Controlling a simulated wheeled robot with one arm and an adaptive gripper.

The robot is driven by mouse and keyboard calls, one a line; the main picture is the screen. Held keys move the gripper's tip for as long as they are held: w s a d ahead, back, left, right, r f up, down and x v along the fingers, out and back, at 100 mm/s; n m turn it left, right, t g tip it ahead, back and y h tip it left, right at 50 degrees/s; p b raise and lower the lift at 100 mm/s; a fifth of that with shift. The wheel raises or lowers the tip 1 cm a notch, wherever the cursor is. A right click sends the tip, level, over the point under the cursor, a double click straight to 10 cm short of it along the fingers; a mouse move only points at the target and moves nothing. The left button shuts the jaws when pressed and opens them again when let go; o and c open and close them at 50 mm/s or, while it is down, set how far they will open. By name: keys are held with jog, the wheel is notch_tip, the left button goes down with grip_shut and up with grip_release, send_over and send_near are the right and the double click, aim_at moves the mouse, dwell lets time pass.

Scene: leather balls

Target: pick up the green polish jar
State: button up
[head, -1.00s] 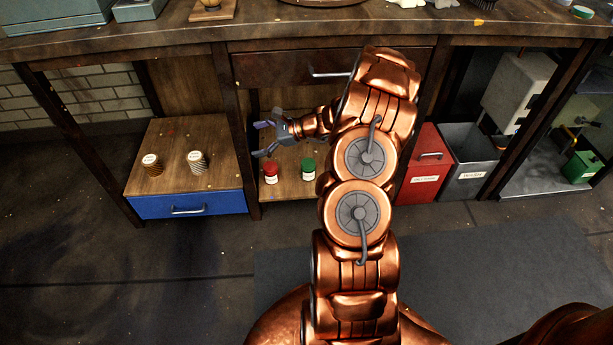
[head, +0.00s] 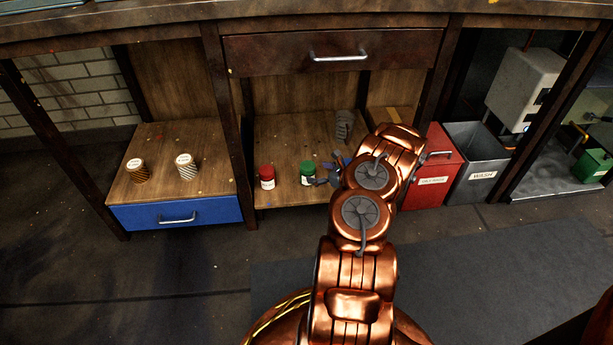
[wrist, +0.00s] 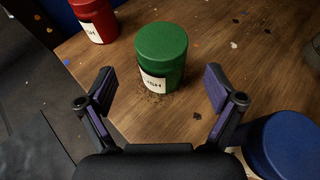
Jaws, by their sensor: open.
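The green polish jar (head: 307,173) stands upright on the wooden shelf under the bench, right of a red jar (head: 267,177). In the wrist view the green jar (wrist: 162,58) has a white label and stands ahead of my gripper (wrist: 162,84), roughly centred between the two fingers. My gripper is open and empty, with the fingertips just short of the jar. In the head view my gripper (head: 325,182) shows just right of the green jar and is partly hidden by my arm. The red jar also shows in the wrist view (wrist: 94,18).
A blue jar (wrist: 288,148) stands close by my right finger in the wrist view. Above the shelf is a drawer (head: 335,56). Left is a blue drawer unit (head: 176,212) with two spools on top. A red bin (head: 431,172) and grey wash bin (head: 480,160) stand right.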

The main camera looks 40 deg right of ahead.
aim_at(308, 169)
jog(key=shift+r+b+x, duration=0.2)
jog(key=shift+b+x, duration=1.25)
jog(key=shift+x, duration=1.35)
jog(key=shift+d, duration=0.1)
jog(key=shift+c, duration=0.2)
jog(key=c, duration=1.5)
jog(key=shift+r, duration=0.1)
